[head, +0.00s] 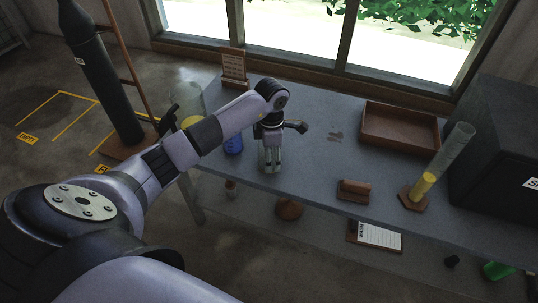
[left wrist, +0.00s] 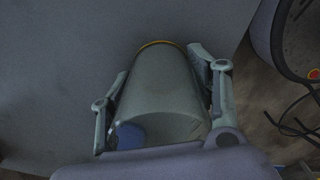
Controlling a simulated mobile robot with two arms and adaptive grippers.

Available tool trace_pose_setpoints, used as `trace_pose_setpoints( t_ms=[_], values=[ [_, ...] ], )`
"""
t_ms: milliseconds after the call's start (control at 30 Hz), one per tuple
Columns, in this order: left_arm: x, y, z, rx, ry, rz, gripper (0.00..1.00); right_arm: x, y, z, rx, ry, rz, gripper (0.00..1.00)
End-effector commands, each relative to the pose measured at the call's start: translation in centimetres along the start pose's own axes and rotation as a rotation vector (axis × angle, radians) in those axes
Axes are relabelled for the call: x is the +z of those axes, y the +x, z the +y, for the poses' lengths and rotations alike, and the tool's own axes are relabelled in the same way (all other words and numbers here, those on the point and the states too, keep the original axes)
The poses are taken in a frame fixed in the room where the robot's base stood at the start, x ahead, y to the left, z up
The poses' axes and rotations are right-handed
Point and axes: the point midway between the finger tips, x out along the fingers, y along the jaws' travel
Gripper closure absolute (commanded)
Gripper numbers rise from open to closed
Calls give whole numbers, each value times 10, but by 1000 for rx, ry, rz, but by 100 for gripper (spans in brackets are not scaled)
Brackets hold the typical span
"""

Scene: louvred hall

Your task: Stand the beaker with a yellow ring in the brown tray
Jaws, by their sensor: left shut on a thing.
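My left gripper (head: 273,167) is shut on a clear glass beaker (head: 265,160) near the front edge of the grey table. In the left wrist view the beaker (left wrist: 163,95) sits between the two fingers (left wrist: 160,98), with a thin yellow ring (left wrist: 160,43) at its far end. Whether it touches the table is hard to tell. The brown tray (head: 398,153) stands at the back right of the table, apart from the gripper, and looks empty. My right gripper is not in view.
A tall cylinder with yellow contents (head: 428,183) and a dark box (head: 505,150) stand right of the tray. A blue vessel (head: 233,146) stands left of the gripper.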

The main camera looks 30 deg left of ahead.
Motion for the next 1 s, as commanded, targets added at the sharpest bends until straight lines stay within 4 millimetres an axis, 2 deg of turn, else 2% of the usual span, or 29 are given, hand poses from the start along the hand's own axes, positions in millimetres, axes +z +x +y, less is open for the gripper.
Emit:
trace_pose_setpoints(
  t_ms=[267, 467, 667, 800, 1000],
  values=[
    [0, -2, 0, 1, 0, 0, 77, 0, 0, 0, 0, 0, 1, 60],
    [0, -21, 1, 3, 1, -1, 77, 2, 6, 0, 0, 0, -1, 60],
    [0, -66, 2, 6, 1, -2, 77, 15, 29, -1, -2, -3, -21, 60],
    [0, -110, 2, 7, 0, -3, 77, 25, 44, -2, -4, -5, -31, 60],
    [0, -162, 1, 4, 0, -2, 77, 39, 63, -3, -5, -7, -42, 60]
  ],
)
